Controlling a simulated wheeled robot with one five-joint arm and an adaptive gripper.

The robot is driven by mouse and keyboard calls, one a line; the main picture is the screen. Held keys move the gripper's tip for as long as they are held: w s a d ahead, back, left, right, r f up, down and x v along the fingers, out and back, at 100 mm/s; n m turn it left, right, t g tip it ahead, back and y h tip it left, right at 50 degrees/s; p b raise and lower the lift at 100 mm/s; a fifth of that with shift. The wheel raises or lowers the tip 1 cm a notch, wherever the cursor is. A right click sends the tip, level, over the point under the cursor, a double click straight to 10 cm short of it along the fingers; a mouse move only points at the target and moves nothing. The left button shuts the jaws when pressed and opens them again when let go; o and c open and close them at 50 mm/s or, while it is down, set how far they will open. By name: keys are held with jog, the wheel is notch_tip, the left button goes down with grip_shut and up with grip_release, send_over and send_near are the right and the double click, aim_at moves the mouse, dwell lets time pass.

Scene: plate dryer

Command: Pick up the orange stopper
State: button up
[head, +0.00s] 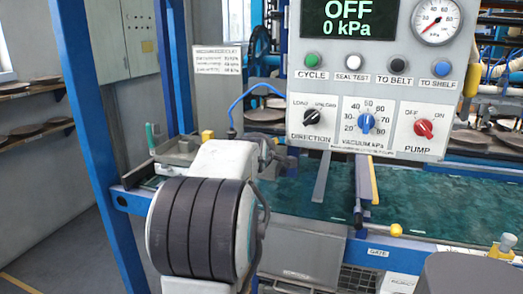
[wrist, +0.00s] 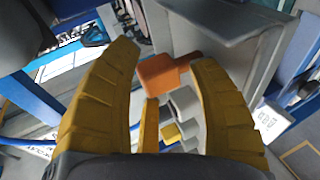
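The orange stopper (wrist: 162,77) shows in the wrist view, a block with a narrower arm reaching up to the right. My gripper (wrist: 164,62) has its two large yellow fingers spread, one on each side of the stopper in the picture. The right fingertip overlaps or comes close to the stopper's right end; I cannot tell if they touch. A thinner yellow piece stands between the fingers, below the stopper. In the head view my arm hides the gripper, and I cannot make out the stopper there.
Grey blocks (wrist: 184,103) and a small yellow block (wrist: 170,132) lie below the stopper in the wrist view. A grey metal housing (wrist: 215,30) is close above right. In the head view a control panel (head: 375,140) reads OFF, 0 kPa, over a green belt (head: 430,205).

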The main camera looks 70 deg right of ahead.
jog(key=c, duration=0.8)
jog(key=shift+c, duration=0.2)
jog(key=shift+r, duration=0.1)
notch_tip(320, 180, up, 17)
jog(key=p, duration=0.4)
jog(key=shift+a+p, duration=0.1)
jog(key=shift+p, duration=0.25)
